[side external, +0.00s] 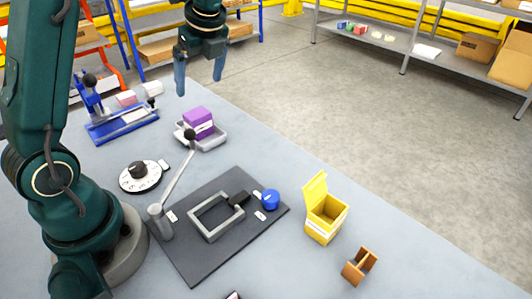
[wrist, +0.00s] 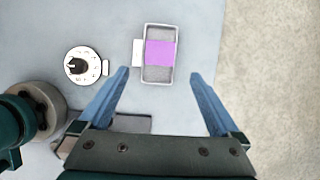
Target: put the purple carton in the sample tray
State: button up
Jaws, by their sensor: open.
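The purple carton (side external: 198,122) sits in the sample tray (side external: 214,139), a shallow grey tray on the table. In the wrist view the carton (wrist: 160,53) lies across the middle of the tray (wrist: 158,82), inside its rim, with grey tray floor showing at both ends. My gripper (side external: 199,88) is open and empty, raised above the table and apart from the carton. In the wrist view the blue fingers of my gripper (wrist: 160,84) are spread wide, with nothing between them at their height.
A dial (side external: 140,176) and a lever with a dark knob (side external: 189,134) stand near the tray. A black plate (side external: 190,264) bears a grey frame and a blue knob. A yellow open box (side external: 325,218), a brown holder (side external: 359,267) and a blue press (side external: 120,124) stand on the table.

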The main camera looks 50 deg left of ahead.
jog(key=s+d+r+n+t+h, duration=0.1)
jog(key=s+d+n+t+h, duration=0.3)
jog(key=s+d+n, duration=1)
jog(key=shift+d+n+t, duration=0.75)
jog(key=shift+n+t, duration=0.05)
jog(key=shift+n, duration=1.2)
jog(key=shift+s, duration=0.1)
